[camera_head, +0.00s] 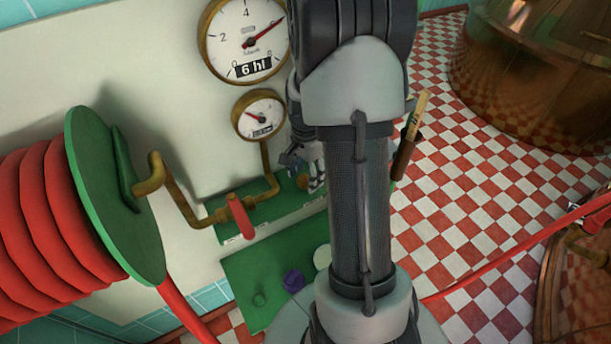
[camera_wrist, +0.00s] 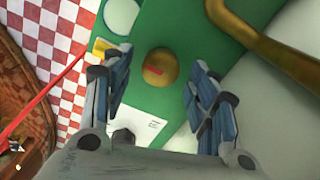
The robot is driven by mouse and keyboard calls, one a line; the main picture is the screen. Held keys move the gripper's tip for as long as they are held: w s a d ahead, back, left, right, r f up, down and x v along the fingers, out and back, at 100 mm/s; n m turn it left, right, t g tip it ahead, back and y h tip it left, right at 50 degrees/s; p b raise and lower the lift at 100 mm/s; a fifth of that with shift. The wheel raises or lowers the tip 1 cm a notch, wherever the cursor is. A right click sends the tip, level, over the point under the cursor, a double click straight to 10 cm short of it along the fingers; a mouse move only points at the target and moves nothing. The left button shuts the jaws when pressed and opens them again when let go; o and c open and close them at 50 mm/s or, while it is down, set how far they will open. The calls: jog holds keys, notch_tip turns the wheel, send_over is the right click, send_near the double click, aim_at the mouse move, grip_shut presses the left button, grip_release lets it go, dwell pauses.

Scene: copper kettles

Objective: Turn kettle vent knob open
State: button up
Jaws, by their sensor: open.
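The vent knob (camera_wrist: 159,68) is a round brass knob with a red mark on its face, set on a green panel (camera_wrist: 180,18). In the wrist view it lies ahead of and between the two blue-padded fingers of my gripper (camera_wrist: 157,76), apart from both. The jaws are open and empty. In the head view my gripper (camera_head: 305,171) is at the green panel (camera_head: 215,232) by the wall, partly hidden behind my arm. A brass bit of the knob (camera_head: 302,182) shows between the fingers there.
A brass pipe (camera_wrist: 262,45) runs close right of the knob. A red valve lever (camera_head: 241,217) and gauges (camera_head: 259,114) are left of my arm. A red hose reel (camera_head: 85,200) stands far left. Copper kettles (camera_head: 540,80) stand right on the checkered floor.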

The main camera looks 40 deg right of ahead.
jog(key=shift+f, duration=0.1)
jog(key=shift+c, duration=0.4)
jog(key=c, duration=1)
jog(key=shift+n, duration=0.4)
jog(key=n+p, duration=0.1)
jog(key=n, duration=0.4)
jog(key=shift+w+n, duration=0.1)
jog(key=shift+n, duration=0.2)
jog(key=n+p, duration=0.1)
jog(key=n, duration=0.4)
jog(key=shift+a+n, duration=0.1)
jog(key=shift+n, duration=0.2)
jog(key=o, duration=1.1)
